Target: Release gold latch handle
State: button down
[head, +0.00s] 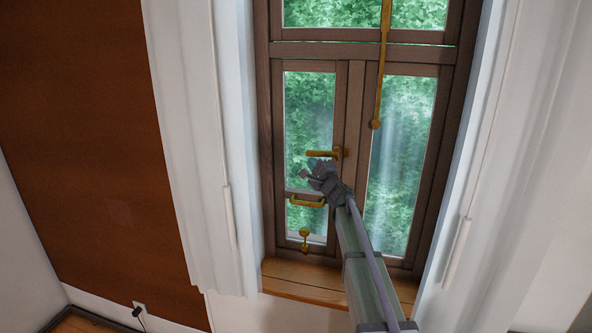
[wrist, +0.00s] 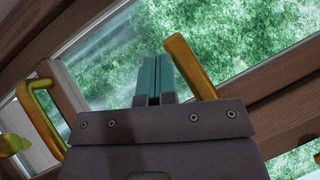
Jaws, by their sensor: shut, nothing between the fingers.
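The gold latch handle (head: 325,153) sits on the middle upright of a brown wooden window, its lever lying sideways to the left. In the wrist view the gold latch handle (wrist: 190,66) shows as a bar just right of my fingers. My gripper (head: 308,174) is just below the lever in the head view. In the wrist view my gripper (wrist: 153,75) has its teal fingers together with nothing between them. The fingers look beside the lever; I cannot tell whether they touch it. The handle's pivot end is partly hidden by my gripper in the wrist view.
A gold pull handle (head: 307,202) is lower on the left sash, also at left in the wrist view (wrist: 42,115). A small gold catch (head: 304,240) is at the bottom. A long gold rod (head: 381,70) hangs right. A wooden sill (head: 300,280) lies below.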

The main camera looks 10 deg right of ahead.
jog(key=shift+d, duration=0.1)
dwell(0.5)
jog(key=s+a+f+b, duration=0.3)
jog(key=s+f+b, duration=0.3)
jog(key=f+b, duration=0.5)
jog(key=shift+s, duration=0.25)
jog(key=shift+r, duration=0.1)
